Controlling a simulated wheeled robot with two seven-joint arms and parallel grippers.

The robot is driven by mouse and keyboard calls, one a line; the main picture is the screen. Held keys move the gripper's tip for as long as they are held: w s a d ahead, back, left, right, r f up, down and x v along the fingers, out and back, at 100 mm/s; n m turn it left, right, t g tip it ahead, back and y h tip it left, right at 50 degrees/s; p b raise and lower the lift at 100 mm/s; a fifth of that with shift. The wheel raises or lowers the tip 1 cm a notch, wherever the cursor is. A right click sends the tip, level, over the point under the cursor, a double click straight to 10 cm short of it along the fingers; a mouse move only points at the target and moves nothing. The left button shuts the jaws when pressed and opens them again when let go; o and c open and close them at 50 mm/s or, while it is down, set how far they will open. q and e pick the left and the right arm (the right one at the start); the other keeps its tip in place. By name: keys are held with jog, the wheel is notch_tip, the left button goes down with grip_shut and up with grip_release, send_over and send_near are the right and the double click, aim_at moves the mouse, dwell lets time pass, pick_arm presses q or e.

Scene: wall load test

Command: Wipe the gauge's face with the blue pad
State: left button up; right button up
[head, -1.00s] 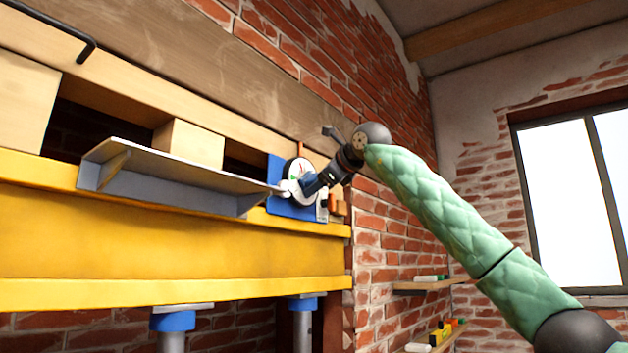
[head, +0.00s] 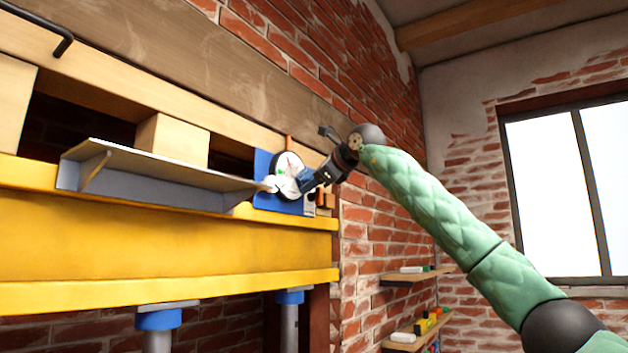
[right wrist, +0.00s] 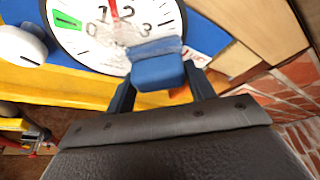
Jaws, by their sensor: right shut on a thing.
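The gauge (head: 287,160) is a round dial with a white face and dark rim on a blue panel (head: 262,166). In the right wrist view its face (right wrist: 88,38) shows numbers, a red needle and a green mark. My right gripper (head: 303,180) is at the gauge's lower right. In the right wrist view my right gripper (right wrist: 160,78) is shut on the blue pad (right wrist: 157,70). The pad overlaps the lower right of the face; whether it presses on it I cannot tell. A pale, cloudy smear (right wrist: 150,50) shows by the pad. My left gripper is not in view.
A white knob (right wrist: 22,45) sits left of the gauge in the right wrist view. A grey ledge (head: 150,168) juts out left of the gauge above the yellow beam (head: 150,245). Wooden blocks (head: 172,140) stand behind it. Small shelves (head: 415,276) hang lower right.

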aim_at(300, 179)
jog(key=shift+s+a+f+b, duration=0.2)
jog(key=shift+s+a+b, duration=0.3)
jog(key=shift+s, duration=0.1)
jog(key=shift+s+a+r+b, duration=0.1)
jog(key=shift+s+a+b, duration=0.5)
jog(key=shift+s, duration=0.3)
jog(key=shift+s+a+f+b, duration=0.1)
jog(key=shift+s+a+b, duration=0.35)
jog(key=shift+s+a, duration=0.4)
jog(key=shift+s+a+r+b, duration=0.1)
jog(key=shift+s+a+b, duration=0.45)
jog(key=shift+s, duration=0.45)
jog(key=shift+w+r+p, duration=0.1)
jog(key=shift+r+p, duration=0.2)
jog(key=shift+r, duration=0.1)
jog(key=shift+w+d, duration=0.2)
jog(key=shift+d, duration=0.05)
jog(key=shift+w+d+p, duration=0.45)
jog(key=shift+w+d, duration=0.1)
jog(key=shift+w, duration=0.2)
jog(key=shift+w+d+p, duration=0.45)
jog(key=shift+w+d, duration=0.05)
jog(key=shift+w, duration=0.2)
jog(key=shift+w, duration=0.1)
jog(key=shift+w+d+p, duration=1.05)
jog(key=shift+w+d, duration=0.05)
jog(key=shift+w, duration=0.3)
jog(key=shift+w+d, duration=0.1)
jog(key=shift+w, duration=0.05)
jog(key=shift+f, duration=0.1)
